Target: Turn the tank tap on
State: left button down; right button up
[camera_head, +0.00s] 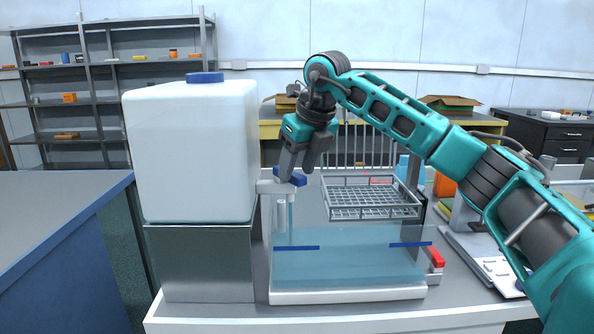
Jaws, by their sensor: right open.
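The white tank (190,150) with a blue cap stands on a metal box (200,262) at left centre. Its white tap (272,187) sticks out from the tank's lower right side and has a blue handle (291,178). A pale bluish vertical streak runs below the spout into a clear basin (345,262); it looks like water. My right gripper (298,168) points down at the handle, with its fingers open. The fingertips overlap the handle in the picture, and I cannot tell whether they touch it. My left gripper is not in view.
A red-ended part (435,257) is at the basin's right. A blue-edged counter (60,230) is at left. Shelves (110,90) and a yellow bench (268,129) stand behind. My right arm crosses the right side.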

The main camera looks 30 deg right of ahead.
jog(key=shift+w+f, duration=0.2)
jog(key=shift+f, duration=0.25)
grip_shut()
dwell(0.5)
